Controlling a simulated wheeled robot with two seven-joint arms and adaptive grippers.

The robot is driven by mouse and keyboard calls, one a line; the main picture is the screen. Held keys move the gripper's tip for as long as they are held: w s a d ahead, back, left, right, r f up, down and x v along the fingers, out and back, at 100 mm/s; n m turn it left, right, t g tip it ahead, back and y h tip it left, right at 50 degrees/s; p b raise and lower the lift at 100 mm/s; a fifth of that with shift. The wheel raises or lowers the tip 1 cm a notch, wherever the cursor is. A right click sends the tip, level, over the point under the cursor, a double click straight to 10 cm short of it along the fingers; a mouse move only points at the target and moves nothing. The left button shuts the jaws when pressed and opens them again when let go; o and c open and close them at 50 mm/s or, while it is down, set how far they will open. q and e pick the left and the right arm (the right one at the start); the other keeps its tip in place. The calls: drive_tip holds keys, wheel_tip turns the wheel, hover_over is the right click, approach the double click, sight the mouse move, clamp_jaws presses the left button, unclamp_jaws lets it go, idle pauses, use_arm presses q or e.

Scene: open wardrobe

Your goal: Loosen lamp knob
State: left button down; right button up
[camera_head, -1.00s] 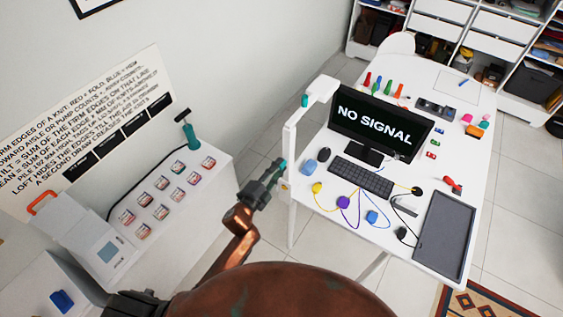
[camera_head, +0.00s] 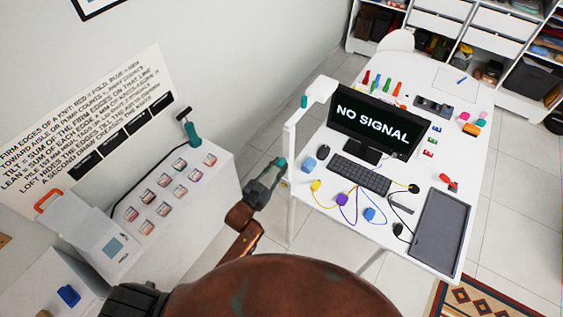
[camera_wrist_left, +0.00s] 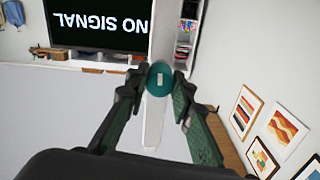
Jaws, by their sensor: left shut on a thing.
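The white lamp stand (camera_head: 292,200) rises at the left edge of the desk, with an arm bending over toward the monitor. A teal knob (camera_head: 282,162) sits on its post, and another teal knob (camera_head: 304,101) is higher up by the arm. My left gripper (camera_head: 278,168) is at the lower knob. In the left wrist view the round teal knob (camera_wrist_left: 160,77) with a small pale mark sits between the two fingers of my left gripper (camera_wrist_left: 159,84), which is shut on it. The white post shows behind it. My right gripper is not in view.
A monitor (camera_head: 376,125) reading NO SIGNAL, a keyboard (camera_head: 360,174) and several small coloured items stand on the white desk. At left, a white cabinet (camera_head: 215,172) holds rows of small labelled items. Open floor (camera_head: 255,130) lies between cabinet and desk.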

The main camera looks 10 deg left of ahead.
use_arm(q)
drive_tip(key=shift+n, duration=0.6)
drive_tip(key=c, duration=1.6)
unclamp_jaws()
drive_tip(key=shift+o, duration=1.1)
drive_tip(key=v, duration=0.8)
